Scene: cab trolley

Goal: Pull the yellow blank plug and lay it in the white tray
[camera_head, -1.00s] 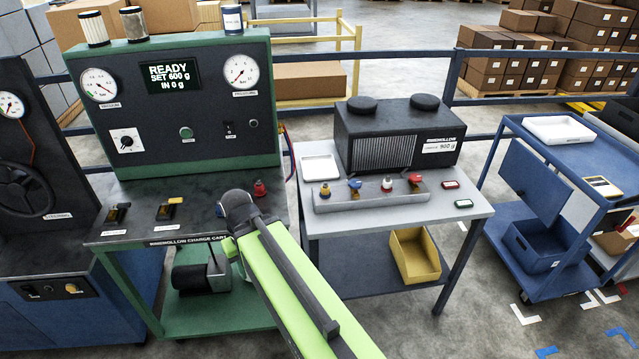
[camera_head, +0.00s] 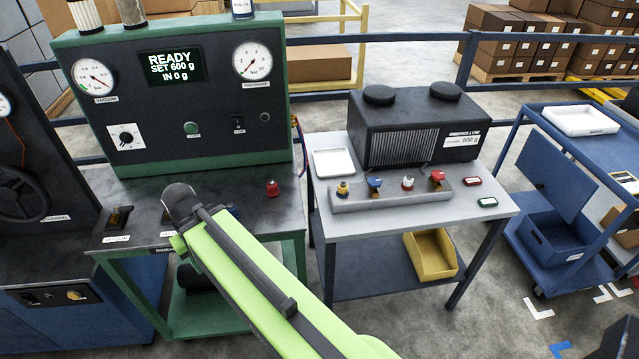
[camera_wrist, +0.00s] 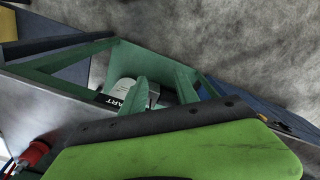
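The yellow blank plug (camera_head: 343,189) sits upright at the left end of a grey block (camera_head: 390,199) on the light-topped cart. To its right on the block are a blue-topped, a red-and-white and an orange-red fitting. The white tray (camera_head: 333,162) lies empty on the same cart top, just behind the plug. My lime-green arm crosses the front of the green cart in the head view, left of the plug. The wrist view shows part of a green link, the cart frame and a red fitting, with no yellow plug.
A black finned unit (camera_head: 415,130) stands behind the block. The green charge cart (camera_head: 190,105) with gauges and a red fitting (camera_head: 272,188) is at left. A yellow bin (camera_head: 431,255) is on the lower shelf. A second white tray (camera_head: 580,120) lies on the blue trolley at right.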

